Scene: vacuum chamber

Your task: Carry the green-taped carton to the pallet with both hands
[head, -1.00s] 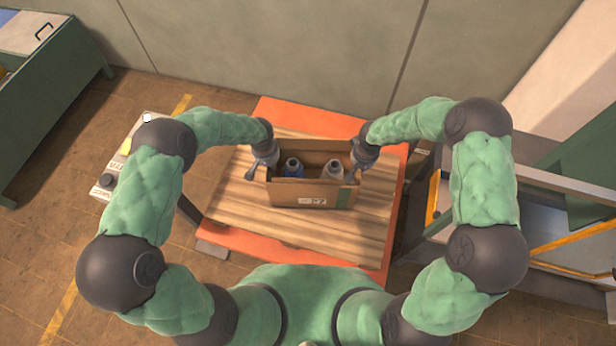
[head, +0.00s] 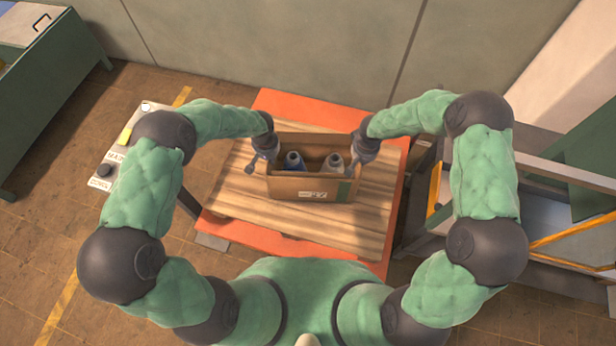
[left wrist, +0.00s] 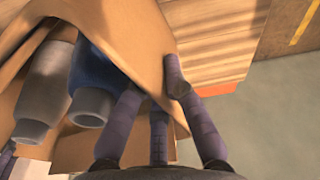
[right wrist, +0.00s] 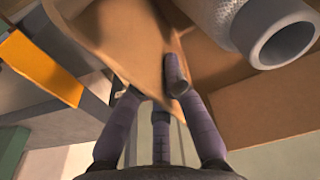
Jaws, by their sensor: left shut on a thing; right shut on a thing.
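The open carton (head: 290,187), brown with a label and a green tape strip on its front, is over the pallet (head: 240,215), which has a wooden slatted top and orange edges. I cannot tell if it touches the slats.
A metal frame with yellow rails (head: 570,232) is at the right. A green bench (head: 50,90) is at the far left. A wall (head: 290,50) rises behind the pallet.

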